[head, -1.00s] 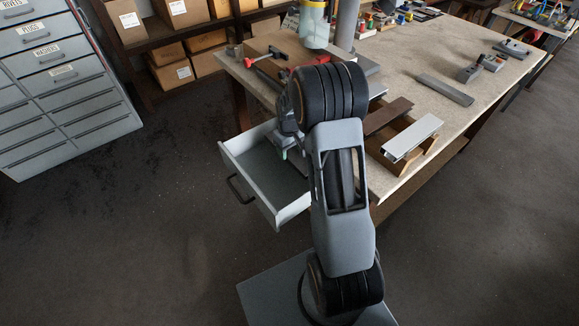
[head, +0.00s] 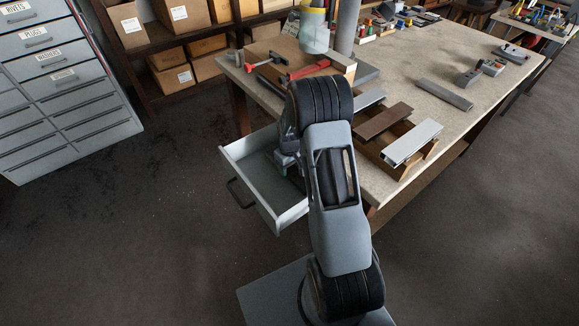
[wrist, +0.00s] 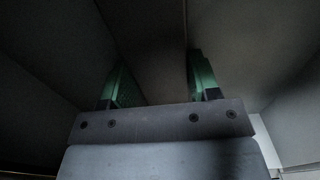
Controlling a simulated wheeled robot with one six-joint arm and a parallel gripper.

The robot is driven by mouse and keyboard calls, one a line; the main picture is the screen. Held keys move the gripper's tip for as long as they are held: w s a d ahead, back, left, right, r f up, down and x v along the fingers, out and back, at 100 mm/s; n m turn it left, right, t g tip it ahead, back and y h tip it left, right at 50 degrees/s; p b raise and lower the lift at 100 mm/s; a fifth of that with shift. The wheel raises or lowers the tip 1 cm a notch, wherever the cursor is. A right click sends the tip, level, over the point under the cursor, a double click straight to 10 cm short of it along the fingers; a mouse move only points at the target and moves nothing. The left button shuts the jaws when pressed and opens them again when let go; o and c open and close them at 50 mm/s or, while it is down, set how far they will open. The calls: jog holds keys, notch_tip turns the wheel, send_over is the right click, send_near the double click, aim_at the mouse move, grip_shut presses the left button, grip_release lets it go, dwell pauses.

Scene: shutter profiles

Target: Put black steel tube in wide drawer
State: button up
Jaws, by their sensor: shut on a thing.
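The wide drawer (head: 246,197) is pulled out from under the left end of the workbench, with pale grey walls and a dark handle. My gripper (head: 290,167) is at the drawer's opening, partly hidden behind my arm. In the wrist view its green-padded fingers (wrist: 158,85) stand apart on either side of a dark strip, which I take to be the black steel tube (wrist: 150,45). The wrist view is very dark, so the tube's ends and whether it touches the drawer floor cannot be told.
On the workbench (head: 400,190) near the drawer, brown (head: 384,121) and silver (head: 411,142) profiles lie on a wooden rack. A red clamp (head: 308,70) and a grey bar (head: 444,95) lie farther back. A grey cabinet (head: 60,90) stands left. Floor left of the drawer is clear.

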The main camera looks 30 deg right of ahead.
jog(key=shift+f, duration=0.15)
jog(key=o, duration=1.3)
notch_tip(320, 180, up, 16)
jog(key=s+a, duration=0.2)
jog(key=s+a+r+t, duration=0.1)
jog(key=s+a+r, duration=0.1)
jog(key=s, duration=0.4)
jog(key=s+a+r+m+t, duration=0.1)
jog(key=s+a+r, duration=0.2)
jog(key=s, duration=0.3)
jog(key=s+a+r+m+t, duration=0.1)
jog(key=s+a+r, duration=0.2)
jog(key=s, duration=0.3)
jog(key=shift+a, duration=0.6)
